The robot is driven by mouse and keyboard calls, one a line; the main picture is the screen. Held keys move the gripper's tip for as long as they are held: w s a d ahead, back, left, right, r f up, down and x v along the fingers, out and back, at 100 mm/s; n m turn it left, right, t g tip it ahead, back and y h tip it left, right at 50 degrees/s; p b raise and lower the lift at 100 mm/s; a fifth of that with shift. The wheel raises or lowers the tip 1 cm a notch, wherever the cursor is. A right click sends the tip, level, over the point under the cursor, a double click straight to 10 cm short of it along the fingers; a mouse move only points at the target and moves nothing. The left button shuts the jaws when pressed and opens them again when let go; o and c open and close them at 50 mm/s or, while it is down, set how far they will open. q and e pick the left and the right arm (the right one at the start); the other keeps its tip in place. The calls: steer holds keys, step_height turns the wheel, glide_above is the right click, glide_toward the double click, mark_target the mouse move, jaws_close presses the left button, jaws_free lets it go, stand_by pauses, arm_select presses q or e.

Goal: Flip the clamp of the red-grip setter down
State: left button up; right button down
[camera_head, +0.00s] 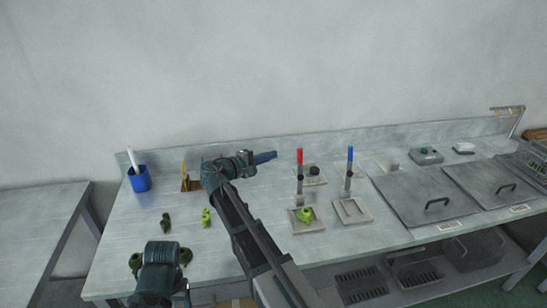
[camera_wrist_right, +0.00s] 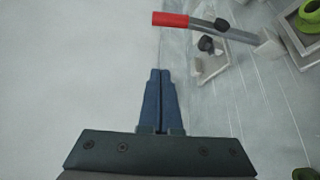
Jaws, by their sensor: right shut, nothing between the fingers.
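The red-grip setter's red handle (camera_head: 299,157) stands upright in the head view, above its grey post and a square plate (camera_head: 294,229). A green piece (camera_head: 305,214) sits on the plate. In the wrist view the red grip (camera_wrist_right: 170,19) and grey lever (camera_wrist_right: 235,33) cross the top. My right gripper (camera_head: 268,156) is left of the red handle, pointing right, apart from it. Its blue fingers (camera_wrist_right: 161,75) are shut and empty. My left arm shows at the lower left, but its fingers are not visible.
A blue-grip setter (camera_head: 350,154) stands to the right, its handle upright. A black knob on a small plate (camera_head: 316,180) is behind the red-grip setter. Green pieces (camera_head: 205,217) and a blue cup (camera_head: 139,180) are at left. Lidded bins (camera_head: 426,196) are at right.

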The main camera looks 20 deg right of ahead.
mark_target(300, 172)
steer(key=s+d, duration=0.1)
steer(key=d, duration=0.6)
steer(key=shift+s+d, duration=0.15)
steer(key=shift+s, duration=0.25)
steer(key=shift+s, duration=0.1)
